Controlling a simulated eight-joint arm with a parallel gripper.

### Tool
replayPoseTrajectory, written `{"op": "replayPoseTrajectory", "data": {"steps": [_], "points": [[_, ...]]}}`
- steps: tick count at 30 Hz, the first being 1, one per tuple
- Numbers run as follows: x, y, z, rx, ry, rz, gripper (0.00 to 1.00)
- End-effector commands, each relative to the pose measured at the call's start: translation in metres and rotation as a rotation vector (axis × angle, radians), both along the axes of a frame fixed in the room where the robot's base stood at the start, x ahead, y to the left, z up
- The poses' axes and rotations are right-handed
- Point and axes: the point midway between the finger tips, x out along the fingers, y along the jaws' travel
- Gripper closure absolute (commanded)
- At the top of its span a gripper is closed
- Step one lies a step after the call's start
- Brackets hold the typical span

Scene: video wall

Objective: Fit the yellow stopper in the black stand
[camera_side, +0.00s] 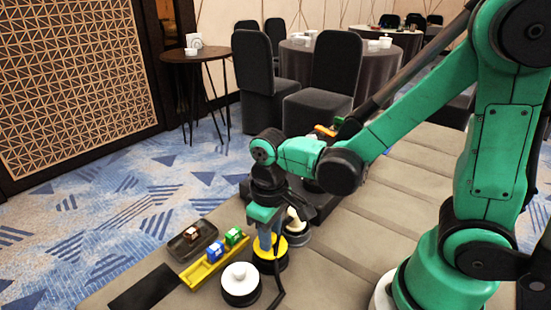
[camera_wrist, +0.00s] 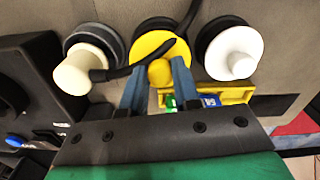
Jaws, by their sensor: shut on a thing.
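The yellow stopper (camera_side: 262,254) has a wide disc and a round knob; it also shows in the wrist view (camera_wrist: 150,45). My gripper (camera_wrist: 160,76) has its two blue-grey fingers on either side of the knob and is shut on it. In the side view my gripper (camera_side: 268,246) points down at the stopper. The black stand (camera_side: 272,268) is directly under the disc, and its dark rim (camera_wrist: 155,23) shows past the disc's far edge in the wrist view. The disc hides the stand's opening, so I cannot tell whether the stopper is fully seated.
A white stopper (camera_side: 240,272) sits on a dark base on one side, a cream stopper (camera_wrist: 82,72) on the other. A black cable (camera_wrist: 130,70) crosses close by. A yellow tray (camera_side: 198,272) holds blue and green blocks; a dark tray (camera_side: 178,247) lies beyond.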

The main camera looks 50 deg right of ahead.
Motion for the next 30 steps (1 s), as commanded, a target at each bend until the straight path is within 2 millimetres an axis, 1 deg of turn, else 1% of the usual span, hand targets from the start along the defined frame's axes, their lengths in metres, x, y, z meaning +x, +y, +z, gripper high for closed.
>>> {"op": "replayPoseTrajectory", "data": {"steps": [30], "points": [[-0.0001, 0.0000, -0.0065, 0.000, 0.000, 0.000, 1.00]]}}
